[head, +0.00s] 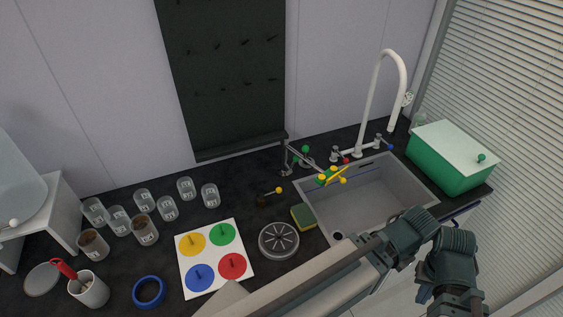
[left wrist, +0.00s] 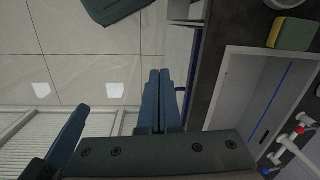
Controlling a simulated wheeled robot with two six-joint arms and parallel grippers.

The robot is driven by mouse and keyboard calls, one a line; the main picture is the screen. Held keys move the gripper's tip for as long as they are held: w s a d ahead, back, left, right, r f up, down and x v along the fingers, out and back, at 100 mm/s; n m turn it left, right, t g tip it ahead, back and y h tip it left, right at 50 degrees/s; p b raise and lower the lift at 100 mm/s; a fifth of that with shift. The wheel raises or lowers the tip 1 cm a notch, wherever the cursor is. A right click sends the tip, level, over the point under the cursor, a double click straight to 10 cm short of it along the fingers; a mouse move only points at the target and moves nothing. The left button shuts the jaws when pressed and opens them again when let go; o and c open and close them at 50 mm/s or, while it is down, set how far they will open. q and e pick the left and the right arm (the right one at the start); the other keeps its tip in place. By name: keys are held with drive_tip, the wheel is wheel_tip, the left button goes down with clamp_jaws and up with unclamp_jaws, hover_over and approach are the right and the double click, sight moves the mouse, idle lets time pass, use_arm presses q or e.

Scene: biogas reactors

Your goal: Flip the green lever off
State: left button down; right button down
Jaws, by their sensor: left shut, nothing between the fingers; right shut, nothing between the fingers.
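A small lever with a round green knob (head: 305,149) stands at the back of the black counter, left of the sink faucet. Its exact angle is too small to tell. A similar lever with a yellow knob (head: 279,190) is nearer the front. My left gripper (left wrist: 158,80) is shut and empty in the left wrist view, over the floor beside the counter edge. The green lever does not show in that view.
The sink (head: 368,200) with its tall white faucet (head: 375,85) lies right of the levers. Green and yellow parts (head: 327,178) hang over its left rim. A sponge (head: 304,216), round grey disc (head: 279,240) and colored-circle board (head: 214,256) lie nearby. A green box (head: 450,165) stands right.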

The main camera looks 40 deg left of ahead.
sight(293, 164)
use_arm(q)
drive_tip(key=w+a+f+t+h+b, duration=0.35)
drive_tip(key=w+a+b, duration=0.2)
drive_tip(key=a, duration=0.45)
drive_tip(key=w+a+f+t+h+b, duration=0.2)
drive_tip(key=w+a+h+b, duration=0.35)
drive_tip(key=a, duration=0.55)
drive_tip(key=s+a+r+t+y+b, duration=0.1)
drive_tip(key=a+t, duration=0.4)
drive_tip(key=a, duration=0.9)
drive_tip(key=s+a+r+t+y+b, duration=0.2)
drive_tip(key=s+a+r+t+b, duration=0.2)
drive_tip(key=a, duration=1.1)
drive_tip(key=shift+s+r+t+y+b, duration=0.2)
drive_tip(key=shift+s+t+y+b, duration=0.15)
drive_tip(key=shift+b, duration=0.25)
drive_tip(key=shift+a, duration=0.1)
drive_tip(key=b+x, duration=0.3)
drive_tip(key=x, duration=1.1)
